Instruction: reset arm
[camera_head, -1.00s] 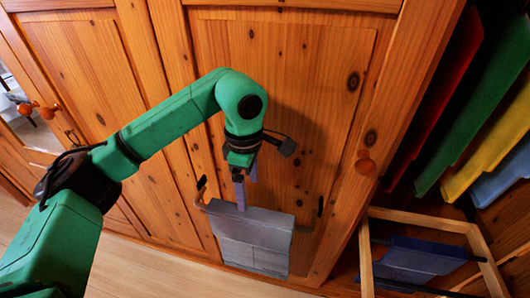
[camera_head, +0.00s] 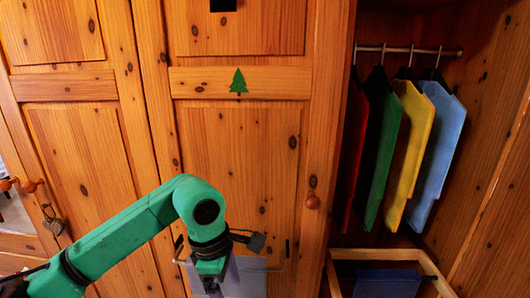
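My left arm, green, comes in from the lower left and bends down in front of the wardrobe door. Its gripper (camera_head: 214,287) is at the bottom edge, in front of a grey-blue cloth (camera_head: 246,278) that hangs on the door. The fingertips are small and partly cut off, so I cannot tell whether they are open or shut, or whether they touch the cloth. My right gripper is not in view.
The wooden wardrobe door (camera_head: 240,140) with a round knob (camera_head: 312,201) stands close behind the arm. At right, an open compartment holds red, green, yellow and blue garments (camera_head: 436,140) on a rail (camera_head: 405,50). A wooden-framed drawer (camera_head: 375,254) with blue cloth is below.

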